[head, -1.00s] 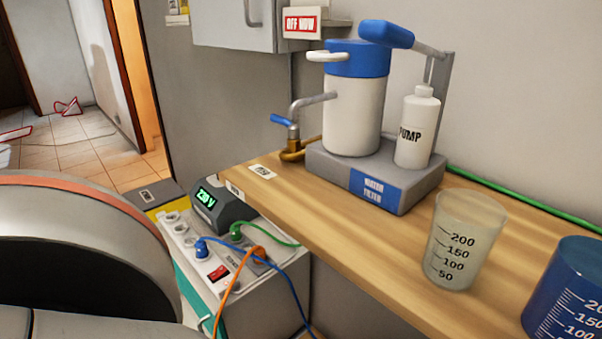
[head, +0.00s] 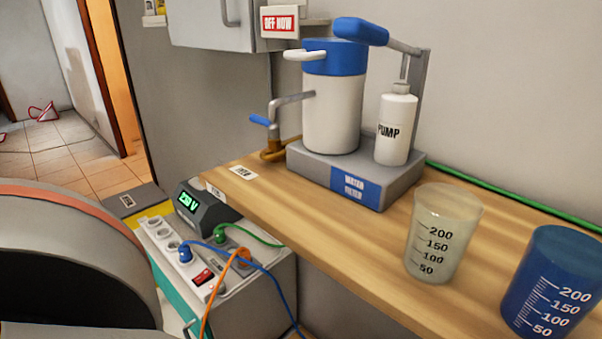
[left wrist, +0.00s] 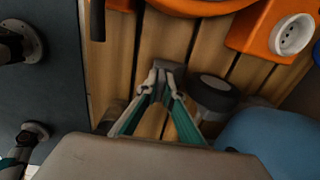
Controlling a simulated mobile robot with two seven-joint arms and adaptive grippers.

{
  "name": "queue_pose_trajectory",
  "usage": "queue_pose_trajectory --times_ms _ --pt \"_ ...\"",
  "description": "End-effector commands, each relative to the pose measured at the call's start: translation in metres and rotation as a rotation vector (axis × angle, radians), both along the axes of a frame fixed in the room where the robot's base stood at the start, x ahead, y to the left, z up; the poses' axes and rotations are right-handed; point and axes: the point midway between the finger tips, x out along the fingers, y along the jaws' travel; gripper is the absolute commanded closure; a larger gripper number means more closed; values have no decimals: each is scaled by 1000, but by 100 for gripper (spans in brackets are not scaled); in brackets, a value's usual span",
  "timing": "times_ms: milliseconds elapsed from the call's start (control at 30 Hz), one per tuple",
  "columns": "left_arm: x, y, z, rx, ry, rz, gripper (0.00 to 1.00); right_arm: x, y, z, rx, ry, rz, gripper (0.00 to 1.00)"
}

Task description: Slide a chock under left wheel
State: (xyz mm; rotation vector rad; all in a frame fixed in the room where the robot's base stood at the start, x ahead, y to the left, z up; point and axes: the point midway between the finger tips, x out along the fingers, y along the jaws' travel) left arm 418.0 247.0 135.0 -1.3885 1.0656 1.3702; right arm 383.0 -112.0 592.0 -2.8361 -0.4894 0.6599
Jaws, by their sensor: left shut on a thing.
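In the left wrist view my left gripper (left wrist: 165,82) points down at a slatted wooden surface (left wrist: 115,75). Its fingers are close together and shut on a small grey piece (left wrist: 168,66), which looks like a chock; the fingertips hide part of it. A dark round wheel-like part with a grey face (left wrist: 213,93) is just right of the fingertips. I cannot tell whether the piece touches it. The head view shows neither gripper, chock nor wheel. My right gripper is not in view.
In the left wrist view an orange part with a white socket (left wrist: 292,34) is upper right, a blue rounded object (left wrist: 268,143) lower right, and a dark panel (left wrist: 55,90) left. The head view shows a wooden counter (head: 300,230) with a water filter (head: 333,110) and two beakers.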

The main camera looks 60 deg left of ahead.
Motion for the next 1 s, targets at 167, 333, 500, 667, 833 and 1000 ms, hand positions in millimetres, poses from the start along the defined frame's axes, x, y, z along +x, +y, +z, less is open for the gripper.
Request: queue_pose_trajectory --times_ms 167,333,500,667,833,1000 --pt "5 1 0 0 0 1 100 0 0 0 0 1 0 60" --pt "5 1 0 0 0 1 100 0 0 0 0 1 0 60" --pt "5 1 0 0 0 0 75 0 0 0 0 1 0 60" --pt "5 1 0 0 0 0 74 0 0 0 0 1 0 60" --pt "5 1 0 0 0 0 74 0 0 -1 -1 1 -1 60" --pt "7 1 6 1 -3 0 74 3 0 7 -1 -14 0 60"
